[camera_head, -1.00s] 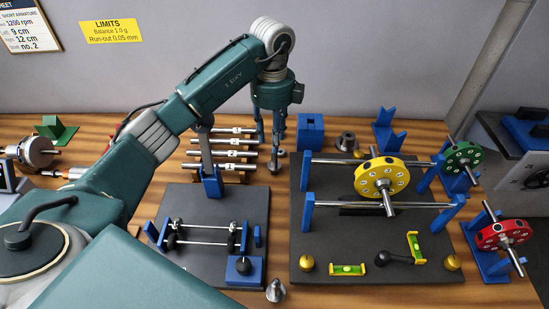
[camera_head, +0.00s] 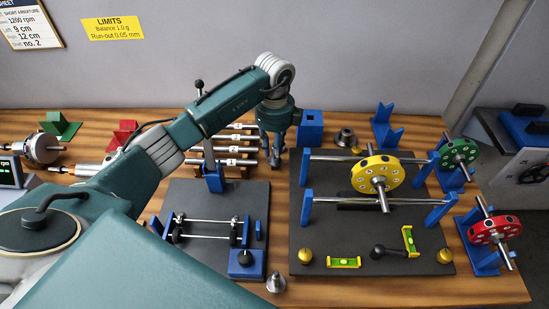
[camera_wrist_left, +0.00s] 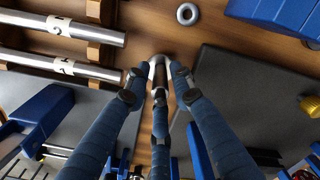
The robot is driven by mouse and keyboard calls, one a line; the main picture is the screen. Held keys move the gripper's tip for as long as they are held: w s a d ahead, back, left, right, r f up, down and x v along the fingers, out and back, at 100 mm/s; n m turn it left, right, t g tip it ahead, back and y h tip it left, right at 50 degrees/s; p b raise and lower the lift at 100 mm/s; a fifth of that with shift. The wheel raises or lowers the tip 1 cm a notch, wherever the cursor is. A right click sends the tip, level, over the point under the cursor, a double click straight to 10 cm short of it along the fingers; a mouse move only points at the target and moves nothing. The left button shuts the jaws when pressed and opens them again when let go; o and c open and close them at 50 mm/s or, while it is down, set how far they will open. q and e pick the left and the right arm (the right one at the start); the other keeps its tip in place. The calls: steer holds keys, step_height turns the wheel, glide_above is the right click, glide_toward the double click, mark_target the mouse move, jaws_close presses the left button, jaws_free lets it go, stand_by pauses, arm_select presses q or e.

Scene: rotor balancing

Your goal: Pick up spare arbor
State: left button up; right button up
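My left gripper (camera_head: 274,158) points down at the table, just right of the labelled bars and left of the blue block with a hole. In the left wrist view its fingers (camera_wrist_left: 158,80) are spread around a small silver metal piece (camera_wrist_left: 158,62), which looks like the spare arbor standing on the wood. I see a gap between the side fingers and the piece. In the head view the fingers largely hide it. My right gripper is not in view.
Several labelled bars (camera_head: 235,149) lie on a rack close left of the gripper. The blue block (camera_head: 311,127) stands close right. Dark boards with a small rotor stand (camera_head: 205,231) and a yellow disc (camera_head: 378,174) on rails lie in front.

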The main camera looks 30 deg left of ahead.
arm_select(q)
jaws_close()
steer(key=shift+w, duration=0.1)
